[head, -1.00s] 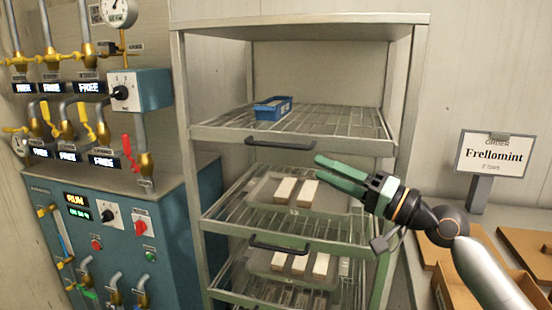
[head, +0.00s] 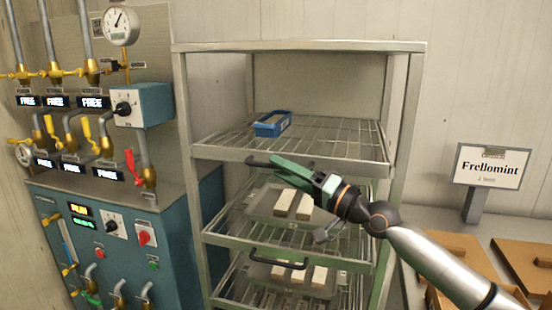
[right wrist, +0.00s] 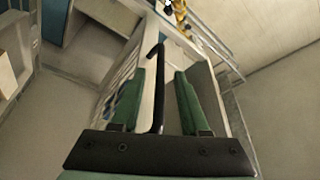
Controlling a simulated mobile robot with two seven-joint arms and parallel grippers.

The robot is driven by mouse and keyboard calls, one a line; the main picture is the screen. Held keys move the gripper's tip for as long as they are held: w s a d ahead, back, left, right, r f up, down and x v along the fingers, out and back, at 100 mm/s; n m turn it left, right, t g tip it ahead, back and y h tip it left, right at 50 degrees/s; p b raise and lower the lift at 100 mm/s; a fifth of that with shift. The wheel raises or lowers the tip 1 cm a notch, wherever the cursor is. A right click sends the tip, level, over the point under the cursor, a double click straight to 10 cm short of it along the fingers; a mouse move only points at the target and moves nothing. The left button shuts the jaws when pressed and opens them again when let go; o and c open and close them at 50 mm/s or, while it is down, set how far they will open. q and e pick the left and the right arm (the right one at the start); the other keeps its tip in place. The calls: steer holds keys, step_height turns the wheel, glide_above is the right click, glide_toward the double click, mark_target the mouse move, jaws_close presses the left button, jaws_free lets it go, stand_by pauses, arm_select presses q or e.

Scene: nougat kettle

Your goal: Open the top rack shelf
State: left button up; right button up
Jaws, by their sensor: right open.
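The top rack shelf (head: 225,153) is a metal wire shelf with a pale front rim, and it sits within the rack frame. Its black bar handle (head: 259,163) is partly hidden behind my right gripper (head: 278,165) in the head view. The green fingers of my right gripper are open at the handle. In the right wrist view the handle (right wrist: 157,85) runs between the two spread fingers (right wrist: 160,75); I cannot tell whether either finger touches it. My left gripper is not in view.
A blue tray (head: 272,124) stands on the top shelf. Lower shelves hold trays of pale bars (head: 285,203), and the second has its own black handle (head: 278,260). A teal control cabinet (head: 130,235) stands left. A Frellomint sign (head: 488,168) and wooden boards (head: 522,262) are at right.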

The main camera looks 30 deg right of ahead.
steer(key=shift+p+x, duration=0.35)
steer(key=shift+x, duration=0.7)
jaws_close()
stand_by(0.8)
